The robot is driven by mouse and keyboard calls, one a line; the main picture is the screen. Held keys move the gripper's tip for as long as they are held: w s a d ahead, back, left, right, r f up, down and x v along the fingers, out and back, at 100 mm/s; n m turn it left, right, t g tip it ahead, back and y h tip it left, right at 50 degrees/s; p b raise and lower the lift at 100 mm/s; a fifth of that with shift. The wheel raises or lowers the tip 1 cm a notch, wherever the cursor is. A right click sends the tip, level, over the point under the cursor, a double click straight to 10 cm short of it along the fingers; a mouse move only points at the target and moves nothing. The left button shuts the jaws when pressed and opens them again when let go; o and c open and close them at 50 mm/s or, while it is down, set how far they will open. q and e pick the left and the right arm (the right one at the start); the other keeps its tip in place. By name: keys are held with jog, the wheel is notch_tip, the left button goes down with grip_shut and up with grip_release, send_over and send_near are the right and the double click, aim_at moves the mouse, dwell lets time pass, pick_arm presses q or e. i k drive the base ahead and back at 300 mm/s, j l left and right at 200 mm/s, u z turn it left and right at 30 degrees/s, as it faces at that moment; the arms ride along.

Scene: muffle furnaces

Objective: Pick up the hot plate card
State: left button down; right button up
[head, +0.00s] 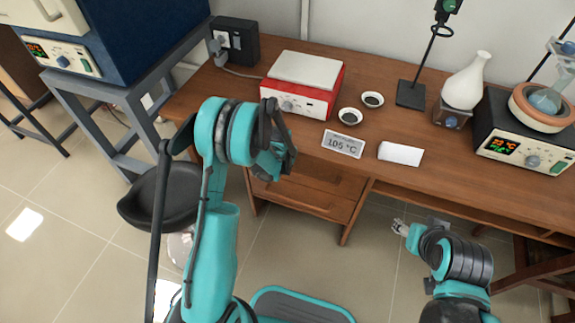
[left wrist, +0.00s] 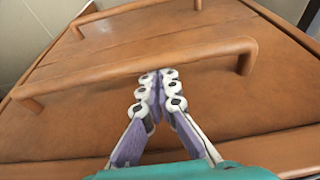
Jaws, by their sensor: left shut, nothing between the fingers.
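A grey card reading "105 °C" (head: 343,144) rests near the front edge of the wooden desk. A white blank-faced card or block (head: 400,153) is just to its right. I cannot tell from the markings which one is the hot plate card. The red hot plate (head: 303,85) with a pale top stands behind and left of them. My left gripper (left wrist: 157,78) is shut and empty, in front of the desk's drawers with its tips by a drawer handle (left wrist: 140,70). In the head view it is mostly hidden behind its own wrist. My right gripper (head: 399,227) is low in front of the desk, away from the cards.
The wooden desk (head: 235,100) also holds two small dark-filled dishes (head: 350,116), a stand (head: 410,93), a white flask (head: 467,82) and a heating device (head: 520,143) at right. A blue furnace (head: 130,45) stands at left. A black stool (head: 155,195) is by my left arm.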

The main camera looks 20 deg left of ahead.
aim_at(332, 140)
jog(key=k+j, duration=0.1)
jog(key=k, duration=1.05)
